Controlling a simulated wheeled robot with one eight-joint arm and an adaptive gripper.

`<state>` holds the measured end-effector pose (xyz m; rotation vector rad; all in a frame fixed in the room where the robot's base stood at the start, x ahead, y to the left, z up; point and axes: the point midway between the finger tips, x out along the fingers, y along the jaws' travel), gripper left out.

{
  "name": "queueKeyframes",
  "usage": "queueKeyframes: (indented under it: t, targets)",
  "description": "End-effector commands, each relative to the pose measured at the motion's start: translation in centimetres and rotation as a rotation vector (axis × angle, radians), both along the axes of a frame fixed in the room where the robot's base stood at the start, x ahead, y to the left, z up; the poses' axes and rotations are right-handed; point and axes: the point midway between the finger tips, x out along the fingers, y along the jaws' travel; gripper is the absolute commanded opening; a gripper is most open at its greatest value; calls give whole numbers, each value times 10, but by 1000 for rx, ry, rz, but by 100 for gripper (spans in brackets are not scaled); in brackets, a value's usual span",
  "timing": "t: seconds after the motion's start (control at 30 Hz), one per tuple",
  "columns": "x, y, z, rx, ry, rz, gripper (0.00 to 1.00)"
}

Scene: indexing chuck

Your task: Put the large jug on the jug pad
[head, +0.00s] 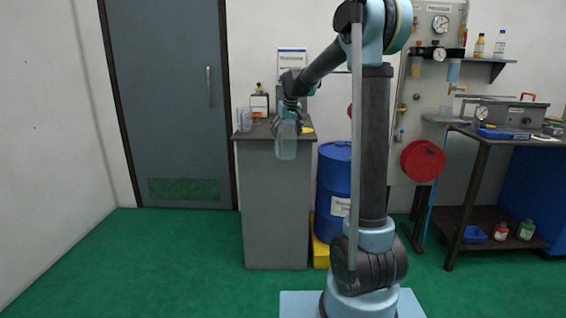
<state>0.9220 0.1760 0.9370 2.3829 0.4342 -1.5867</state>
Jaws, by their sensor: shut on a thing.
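My gripper (287,124) is at the front of a grey cabinet, pointing down and shut on a translucent grey jug (286,148). The jug hangs roughly upright in front of the cabinet's top edge, and the gripper hides its upper part. I take it to be the large jug, as it looks bigger than the clear jug (244,119) standing at the left of the cabinet top. A small yellow patch (307,130) shows on the cabinet top just right of the gripper. I cannot tell whether it is the jug pad.
The cabinet top (243,136) also bears a bottle (259,103) and a sign at the back. A blue drum (333,185) stands right of the cabinet. A workbench (474,131) with a metal case is at far right. Green floor is clear at left.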

Motion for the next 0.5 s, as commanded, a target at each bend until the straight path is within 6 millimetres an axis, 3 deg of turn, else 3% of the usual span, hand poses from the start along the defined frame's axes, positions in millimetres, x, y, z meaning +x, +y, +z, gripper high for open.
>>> queueKeyframes:
  t: [0.23,0.5]
  targets:
    - [17,-47,-82,-1,0,-109,58]
    - [15,-97,-162,-1,0,-222,58]
